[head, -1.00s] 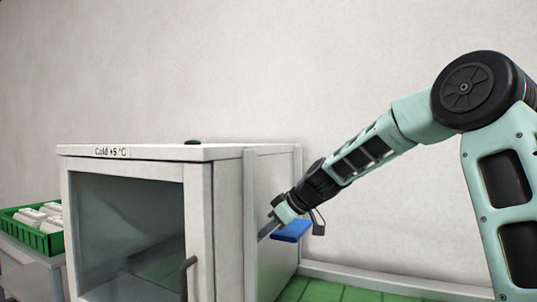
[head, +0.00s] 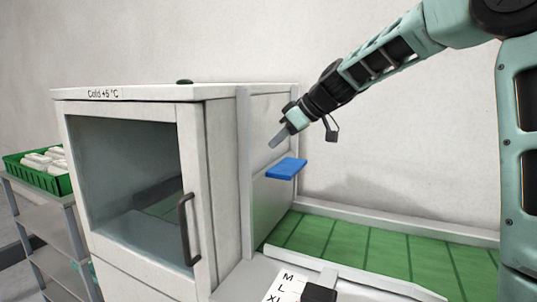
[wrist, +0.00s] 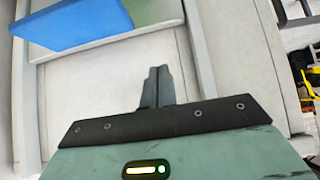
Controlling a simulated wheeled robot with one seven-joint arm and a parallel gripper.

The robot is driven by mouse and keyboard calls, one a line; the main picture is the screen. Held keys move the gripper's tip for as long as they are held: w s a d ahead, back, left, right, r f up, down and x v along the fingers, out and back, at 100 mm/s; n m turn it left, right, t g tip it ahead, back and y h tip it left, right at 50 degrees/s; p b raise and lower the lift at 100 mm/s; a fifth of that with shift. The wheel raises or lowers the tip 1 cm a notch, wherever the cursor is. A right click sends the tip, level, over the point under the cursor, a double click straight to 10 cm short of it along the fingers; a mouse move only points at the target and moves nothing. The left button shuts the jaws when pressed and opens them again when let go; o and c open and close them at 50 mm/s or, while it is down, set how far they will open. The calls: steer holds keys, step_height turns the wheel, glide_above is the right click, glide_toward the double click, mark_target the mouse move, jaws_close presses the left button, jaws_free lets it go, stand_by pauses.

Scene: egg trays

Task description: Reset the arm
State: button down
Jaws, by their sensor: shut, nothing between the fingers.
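My gripper (head: 279,137) is at the right side of the white cold cabinet, above a blue plate (head: 287,168) that juts from the cabinet's side. Its fingers are together and hold nothing. In the wrist view the closed fingertips (wrist: 156,86) point toward the white cabinet side, and the blue plate (wrist: 95,22) shows at the upper left. My arm reaches in from the upper right.
The white cabinet (head: 221,150) has a glass door, which looks shut, with a dark handle (head: 188,230). A green crate (head: 22,177) with white items stands on a grey shelf cart (head: 55,240) at left. A green surface (head: 340,242) and a size-lettered panel (head: 284,286) lie at right.

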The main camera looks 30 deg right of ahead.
steer(key=shift+v, duration=1.9)
steer(key=s+a+f+g+h, duration=0.1)
steer(key=s+a+f+g, duration=0.1)
steer(key=s+a+f, duration=0.55)
steer(key=s+a+f+g, duration=0.3)
steer(key=s+a, duration=0.2)
steer(key=a, duration=0.6)
steer(key=s+a+f+g+h+p, duration=0.1)
steer(key=s+f, duration=0.3)
steer(key=s, duration=0.7)
steer(key=s+a+f+g+h+p, duration=0.1)
steer(key=s+f, duration=0.4)
steer(key=s, duration=0.6)
steer(key=shift+s+a+f+h, duration=0.25)
steer(key=shift+a+h, duration=0.2)
steer(key=shift+h, duration=0.45)
